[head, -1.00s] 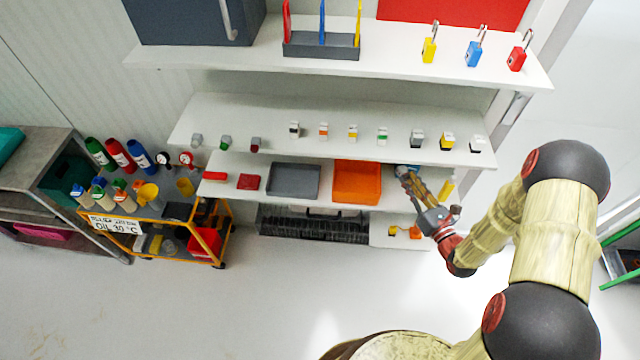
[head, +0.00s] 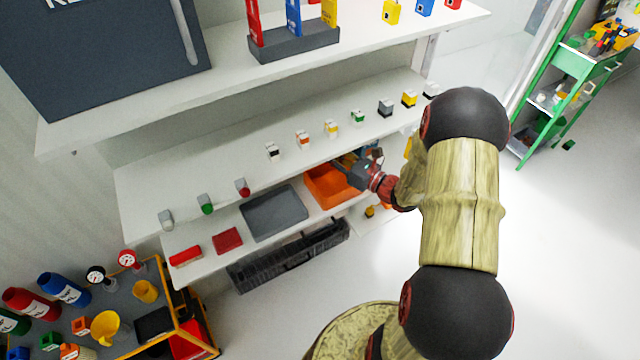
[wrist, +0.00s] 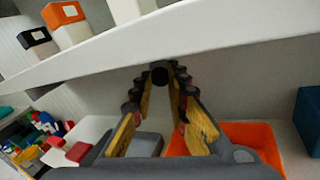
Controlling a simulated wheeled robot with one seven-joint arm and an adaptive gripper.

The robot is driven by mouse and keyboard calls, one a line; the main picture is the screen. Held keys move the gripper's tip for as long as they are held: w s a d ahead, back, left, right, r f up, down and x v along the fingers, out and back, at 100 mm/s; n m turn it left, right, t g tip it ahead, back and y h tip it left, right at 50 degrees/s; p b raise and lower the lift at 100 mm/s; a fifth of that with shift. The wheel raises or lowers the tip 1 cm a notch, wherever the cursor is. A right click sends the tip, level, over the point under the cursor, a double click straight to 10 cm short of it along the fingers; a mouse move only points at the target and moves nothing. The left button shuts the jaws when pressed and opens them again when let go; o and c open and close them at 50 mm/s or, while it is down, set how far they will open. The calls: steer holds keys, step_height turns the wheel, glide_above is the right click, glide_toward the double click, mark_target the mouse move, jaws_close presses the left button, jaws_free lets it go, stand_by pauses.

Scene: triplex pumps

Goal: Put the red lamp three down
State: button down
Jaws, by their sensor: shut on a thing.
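My gripper (wrist: 160,78) is shut on a small dark round thing (wrist: 160,72), held between its fingertips; its colour is too dark to tell whether it is the red lamp. In the head view my gripper (head: 350,165) is over the orange tray (head: 325,196), under the middle shelf, and the held thing cannot be made out. A small red-ended lamp (head: 242,187) stands on the left part of the middle shelf, beside a green one (head: 205,204) and a grey one (head: 166,219).
The middle shelf (wrist: 200,42) overhangs close above my fingers. A grey tray (head: 275,214) and red items (head: 228,240) lie on the lower shelf. Several small blocks stand along the middle shelf. A yellow cart (head: 185,322) stands at lower left.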

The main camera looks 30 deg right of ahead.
step_height(320, 180, down, 10)
steer(key=b, duration=0.3)
steer(key=shift+b, duration=0.4)
steer(key=shift+d, duration=0.1)
steer(key=shift+f+b, duration=0.3)
steer(key=shift+f, duration=0.1)
steer(key=shift+f, duration=0.1)
